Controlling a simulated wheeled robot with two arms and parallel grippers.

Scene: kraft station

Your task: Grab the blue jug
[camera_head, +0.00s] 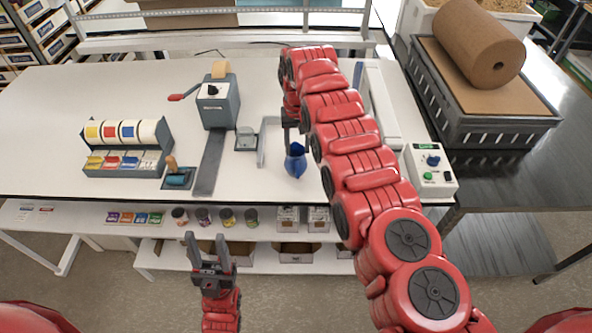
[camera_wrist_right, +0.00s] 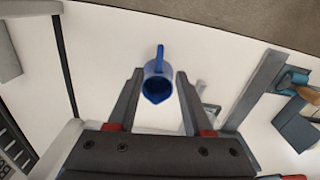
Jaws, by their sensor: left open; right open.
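The blue jug (camera_head: 295,161) stands on the white table near its front edge, at the middle of the head view. In the right wrist view the jug (camera_wrist_right: 158,80) shows its open top, with its handle pointing to the top of the picture. My right gripper (camera_wrist_right: 158,82) is open, with its fingers on either side of the jug in that view; contact cannot be told. In the head view the right gripper is mostly hidden by my right arm, just beyond the jug. My left gripper (camera_head: 209,248) is open and empty, in front of the table below its edge.
A tape dispenser (camera_head: 217,105) and a label roll rack (camera_head: 128,148) stand left of the jug. A small clear-topped device (camera_head: 246,141) is close to its left. A control box (camera_head: 431,170) stands at the right edge. The table (camera_head: 60,120) is clear at far left.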

